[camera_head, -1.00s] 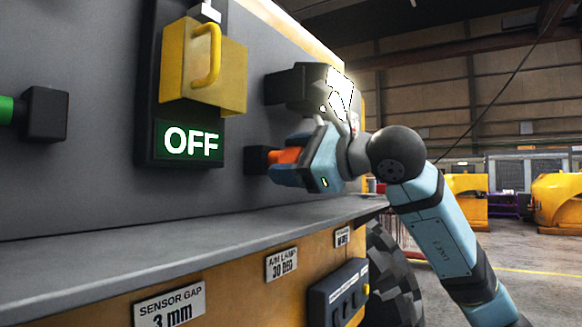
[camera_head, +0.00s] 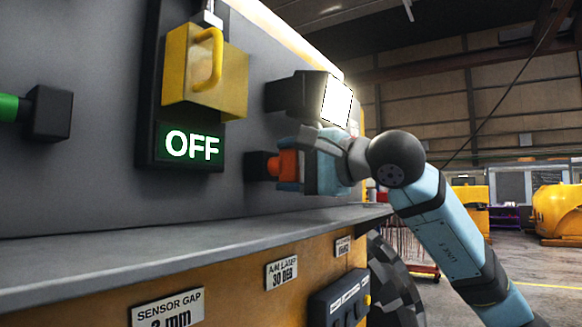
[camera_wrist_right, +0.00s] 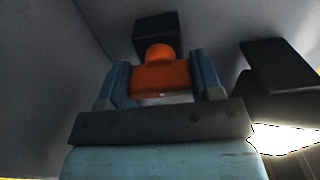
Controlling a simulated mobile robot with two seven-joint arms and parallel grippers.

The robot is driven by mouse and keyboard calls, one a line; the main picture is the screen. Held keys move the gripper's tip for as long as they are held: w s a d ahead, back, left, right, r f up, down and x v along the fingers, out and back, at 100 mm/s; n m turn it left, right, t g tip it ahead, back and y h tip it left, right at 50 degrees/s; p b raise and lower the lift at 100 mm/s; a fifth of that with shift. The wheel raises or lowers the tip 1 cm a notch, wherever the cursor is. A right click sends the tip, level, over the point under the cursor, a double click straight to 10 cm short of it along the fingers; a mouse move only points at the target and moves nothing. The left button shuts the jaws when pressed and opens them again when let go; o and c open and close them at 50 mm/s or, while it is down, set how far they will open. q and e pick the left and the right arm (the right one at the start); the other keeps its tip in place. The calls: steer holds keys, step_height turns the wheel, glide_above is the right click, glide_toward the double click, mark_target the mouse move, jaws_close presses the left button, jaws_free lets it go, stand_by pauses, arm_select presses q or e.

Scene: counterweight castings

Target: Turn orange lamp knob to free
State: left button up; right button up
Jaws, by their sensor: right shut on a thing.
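The orange lamp knob (camera_head: 288,165) sticks out of a dark block on the grey panel, below the lamp (camera_head: 338,100), whose face glows white. My right gripper (camera_head: 287,167) is shut on the knob. In the right wrist view the orange knob (camera_wrist_right: 160,76) sits between the two blue fingers of my right gripper (camera_wrist_right: 163,82), with the dark mount block (camera_wrist_right: 158,33) beyond it. The fingers hide part of the knob's sides. My left gripper is not in view.
A yellow padlock-like block (camera_head: 205,75) hangs over a green "OFF" display (camera_head: 190,147). A green handle (camera_head: 10,107) is at the far left. A ledge (camera_head: 150,245) runs below the panel, with labels such as "SENSOR GAP" (camera_head: 168,306) under it.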

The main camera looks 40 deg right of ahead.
stand_by(0.6)
steer(key=o, duration=0.9)
steer(key=b+v, duration=0.3)
steer(key=v, duration=1)
steer(key=shift+s, duration=0.4)
